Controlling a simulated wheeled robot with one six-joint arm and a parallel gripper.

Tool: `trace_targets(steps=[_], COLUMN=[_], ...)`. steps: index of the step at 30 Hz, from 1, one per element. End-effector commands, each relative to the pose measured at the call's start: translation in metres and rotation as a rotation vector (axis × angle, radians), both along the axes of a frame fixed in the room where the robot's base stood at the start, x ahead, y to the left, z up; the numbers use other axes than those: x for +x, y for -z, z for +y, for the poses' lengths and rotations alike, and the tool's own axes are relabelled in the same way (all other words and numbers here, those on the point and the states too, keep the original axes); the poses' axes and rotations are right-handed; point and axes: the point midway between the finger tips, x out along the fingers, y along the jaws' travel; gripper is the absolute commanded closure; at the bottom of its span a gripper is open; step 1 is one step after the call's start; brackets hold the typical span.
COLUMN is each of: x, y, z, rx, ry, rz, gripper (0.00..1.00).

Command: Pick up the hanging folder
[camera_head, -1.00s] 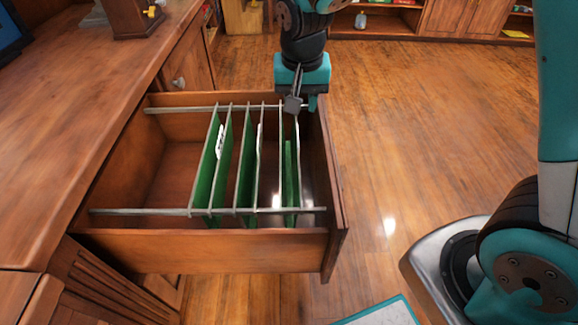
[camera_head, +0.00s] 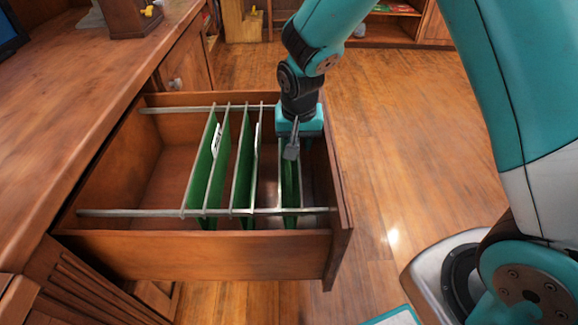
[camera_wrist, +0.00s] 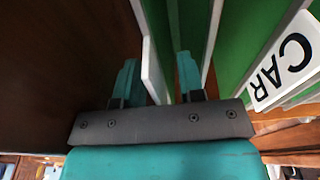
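Several green hanging folders with pale metal top bars hang across two rails in the open wooden drawer (camera_head: 200,255). The rightmost folder (camera_head: 289,185) hangs apart from the others, near the drawer front. My gripper (camera_head: 291,152) points down at the far part of this folder, at about its top edge. In the wrist view my gripper (camera_wrist: 158,72) has its two teal fingers apart, with the folder's pale edge (camera_wrist: 152,70) between them. I see a gap beside the edge; finger contact cannot be told. A white tab reading "CAR" (camera_wrist: 285,70) is on a neighbouring folder.
The near rail (camera_head: 120,212) and far rail (camera_head: 178,109) run along the drawer. The drawer's front panel (camera_head: 336,190) is close to the right of my gripper. A wooden desk (camera_head: 75,90) stands at left. Open floor (camera_head: 400,140) lies at right.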

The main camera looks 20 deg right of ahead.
Motion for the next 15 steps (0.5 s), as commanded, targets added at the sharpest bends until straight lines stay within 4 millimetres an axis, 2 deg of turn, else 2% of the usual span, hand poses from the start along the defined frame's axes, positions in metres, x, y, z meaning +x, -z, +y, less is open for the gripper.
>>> trace_targets(steps=[5,9,15], x=[0.0002,0.0001,0.0], y=[-0.001,-0.0011,-0.0012], z=[0.0001,0.0002,0.0002], rx=[0.001,0.001,0.001], ry=[0.0,0.0,0.0], rz=[-0.001,0.0,0.0], gripper=[0.67,0.99,1.0])
